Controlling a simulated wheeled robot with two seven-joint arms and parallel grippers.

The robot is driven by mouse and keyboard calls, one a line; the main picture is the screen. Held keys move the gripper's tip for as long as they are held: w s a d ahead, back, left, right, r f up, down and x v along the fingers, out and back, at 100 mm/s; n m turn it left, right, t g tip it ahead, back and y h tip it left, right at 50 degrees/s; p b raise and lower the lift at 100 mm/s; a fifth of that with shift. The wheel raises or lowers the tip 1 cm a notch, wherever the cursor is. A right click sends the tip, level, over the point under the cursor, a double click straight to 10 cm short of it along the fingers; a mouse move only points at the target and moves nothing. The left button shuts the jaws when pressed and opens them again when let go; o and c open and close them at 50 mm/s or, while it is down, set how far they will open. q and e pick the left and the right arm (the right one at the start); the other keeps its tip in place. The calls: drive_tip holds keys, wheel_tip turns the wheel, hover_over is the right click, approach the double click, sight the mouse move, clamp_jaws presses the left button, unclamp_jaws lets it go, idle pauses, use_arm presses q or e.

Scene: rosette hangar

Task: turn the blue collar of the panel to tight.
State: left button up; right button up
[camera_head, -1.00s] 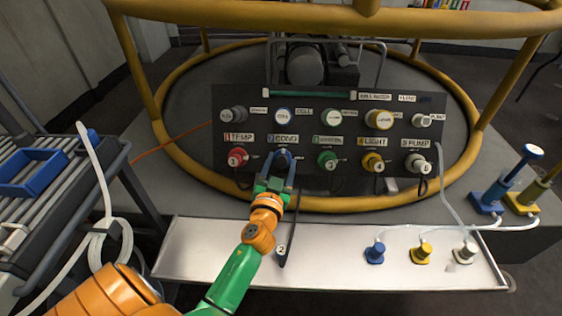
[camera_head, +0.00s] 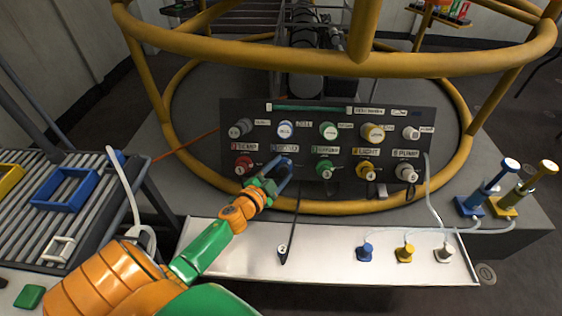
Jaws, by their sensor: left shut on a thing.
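The dark panel (camera_head: 304,187) stands upright at the back of the white tray, with two rows of coloured round fittings and name labels. The blue collar (camera_head: 286,163) is in its lower row, second from the left, between the red and green ones. My left gripper (camera_head: 279,174) reaches in from the lower left and is shut on the blue collar, its fingers partly hiding it. The marks that would show how tight the collar is are too small to read. My right gripper is not in view.
A white tray (camera_head: 323,262) in front holds a black lead tagged 2 and blue, yellow and white plugs at right. A yellow tubular rail (camera_head: 330,62) rings the panel. A roller rack with a blue bin (camera_head: 65,190) stands at left. Two syringe-like pumps stand at right.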

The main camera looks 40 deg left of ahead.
use_arm(q)
drive_tip(key=m+g+h+p, duration=0.1)
drive_tip(key=m+p, duration=0.1)
drive_tip(key=r+m+g+h+p, duration=0.1)
drive_tip(key=m+p, duration=0.1)
drive_tip(key=p, duration=0.1)
drive_tip(key=shift+w+a+m, duration=0.1)
drive_tip(key=shift+a+m, duration=0.1)
drive_tip(key=shift+m, duration=0.2)
drive_tip(key=m+g+p, duration=0.1)
drive_tip(key=m+p, duration=0.1)
drive_tip(key=shift+p, duration=0.3)
drive_tip(key=shift+w+f+m+g+h+p, duration=0.1)
drive_tip(key=shift+m+g+h+p, duration=0.2)
drive_tip(key=shift+m+g+p, duration=0.55)
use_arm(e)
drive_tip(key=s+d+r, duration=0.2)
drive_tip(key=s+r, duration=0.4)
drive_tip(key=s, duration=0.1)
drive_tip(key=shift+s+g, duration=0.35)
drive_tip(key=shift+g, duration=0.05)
use_arm(q)
drive_tip(key=shift+m, duration=0.35)
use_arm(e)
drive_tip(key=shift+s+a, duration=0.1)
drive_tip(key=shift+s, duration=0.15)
use_arm(q)
drive_tip(key=o, duration=1.4)
